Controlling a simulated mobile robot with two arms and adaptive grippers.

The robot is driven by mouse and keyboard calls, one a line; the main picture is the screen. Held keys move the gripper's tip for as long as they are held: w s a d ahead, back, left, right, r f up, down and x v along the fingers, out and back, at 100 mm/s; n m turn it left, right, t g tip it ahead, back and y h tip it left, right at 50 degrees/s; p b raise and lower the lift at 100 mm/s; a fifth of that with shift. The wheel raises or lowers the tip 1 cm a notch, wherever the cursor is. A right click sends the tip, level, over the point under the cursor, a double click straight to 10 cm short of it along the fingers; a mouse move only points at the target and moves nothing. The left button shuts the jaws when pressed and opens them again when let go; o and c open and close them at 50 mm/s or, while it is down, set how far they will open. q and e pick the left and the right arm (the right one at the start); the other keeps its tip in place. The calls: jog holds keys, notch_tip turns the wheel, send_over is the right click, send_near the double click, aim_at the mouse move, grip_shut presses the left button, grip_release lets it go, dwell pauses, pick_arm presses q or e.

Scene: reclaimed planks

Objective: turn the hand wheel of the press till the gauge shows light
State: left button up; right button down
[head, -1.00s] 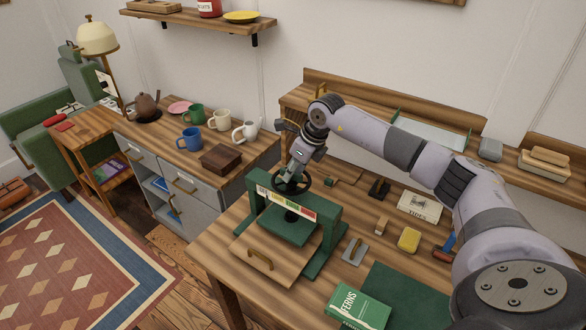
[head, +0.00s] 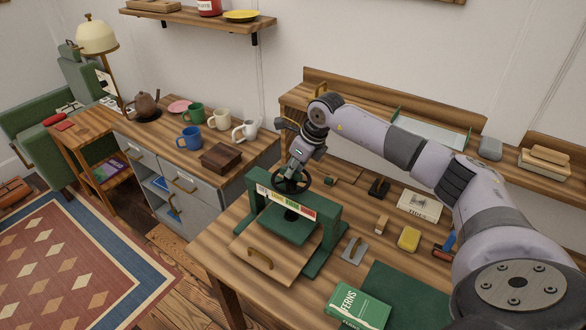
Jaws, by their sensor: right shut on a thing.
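The green press (head: 328,222) stands on the workbench, with a flat green plate (head: 285,226) under its crossbar and a wooden board with a handle (head: 249,261) at its base. Its dark hand wheel (head: 304,186) sits on top. My right gripper (head: 291,175) reaches down to the wheel and is shut on it; the fingertips are small and partly hidden. The gauge (head: 290,204) is a coloured strip along the front of the crossbar, ending in red at the right. Its lettering and pointer are too small to read. My left gripper is out of view.
A green book (head: 358,305), a grey trowel-like tool (head: 352,250), a yellow block (head: 409,239) and a boxed item (head: 418,204) lie right of the press. A cabinet with mugs and a brown box (head: 221,157) stands to the left.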

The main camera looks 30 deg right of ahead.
jog(key=m+b, duration=0.1)
jog(key=m, duration=0.1)
jog(key=m+h+b, duration=0.1)
jog(key=m, duration=0.1)
jog(key=shift+a+f+m+t+h, duration=0.1)
jog(key=shift+a+m+t+h, duration=0.05)
jog(key=shift+m+t+h, duration=0.15)
jog(key=shift+m+h+b, duration=0.6)
jog(key=shift+m+b, duration=0.3)
jog(key=shift+m, duration=0.5)
jog(key=shift+r, duration=0.2)
jog(key=c, duration=1.7)
grip_release()
jog(key=shift+f, duration=0.1)
jog(key=v, duration=1.2)
